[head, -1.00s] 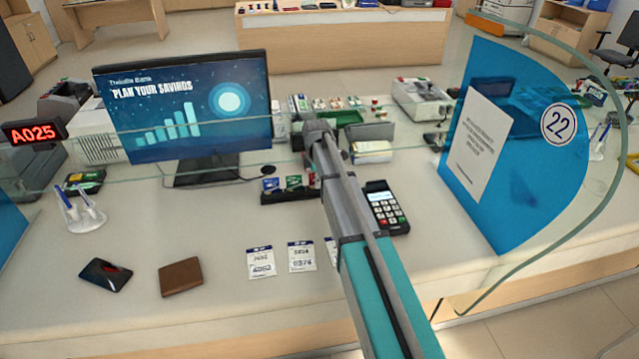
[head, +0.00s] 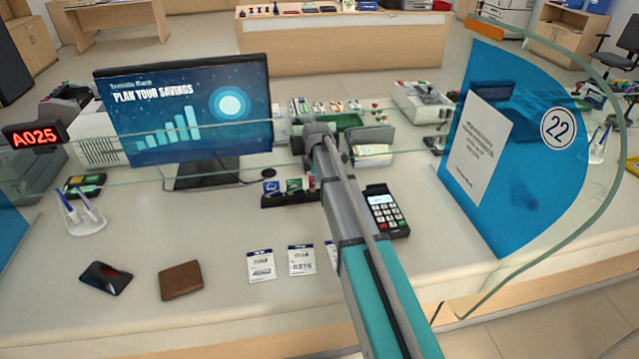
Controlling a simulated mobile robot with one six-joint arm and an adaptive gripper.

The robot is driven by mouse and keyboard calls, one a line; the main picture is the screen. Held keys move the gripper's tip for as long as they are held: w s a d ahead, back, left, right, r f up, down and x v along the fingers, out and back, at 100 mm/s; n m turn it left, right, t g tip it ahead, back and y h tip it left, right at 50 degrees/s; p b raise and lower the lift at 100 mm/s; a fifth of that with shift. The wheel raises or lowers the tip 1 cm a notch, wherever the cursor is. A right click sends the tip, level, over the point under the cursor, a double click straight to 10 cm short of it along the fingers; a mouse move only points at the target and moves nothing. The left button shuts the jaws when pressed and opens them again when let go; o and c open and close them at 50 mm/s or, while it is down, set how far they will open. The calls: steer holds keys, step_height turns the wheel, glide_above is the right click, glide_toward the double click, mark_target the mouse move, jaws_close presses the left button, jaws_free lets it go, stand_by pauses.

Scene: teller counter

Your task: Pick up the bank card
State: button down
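A low black holder (head: 282,200) stands on the counter just left of my arm in the head view. Small upright cards stand in it: a blue one (head: 270,187) and a green one (head: 294,185), with part of another close to my arm. They look like bank cards, but I cannot tell which is the one named. My arm reaches from the bottom right up over the counter, and its far joint is above and behind the holder. My gripper cannot be made out; the arm hides what lies behind it.
A card terminal (head: 384,212) stands right of my arm. Paper slips (head: 262,265), a brown wallet (head: 181,280) and a dark phone-like object (head: 106,278) lie in front. A monitor (head: 187,110) stands behind left. A clear glass screen and blue divider (head: 520,150) bound the counter.

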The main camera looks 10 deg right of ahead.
steer(key=shift+r+p, duration=1.45)
steer(key=shift+r, duration=0.15)
steer(key=s+r+p, duration=0.9)
steer(key=s, duration=0.5)
steer(key=shift+a+r+p, duration=0.25)
steer(key=shift+r+p, duration=0.05)
steer(key=shift+p, duration=0.05)
steer(key=shift+r, duration=0.2)
steer(key=shift+r+p, duration=2.05)
steer(key=shift+p, duration=0.2)
steer(key=shift+a, duration=0.15)
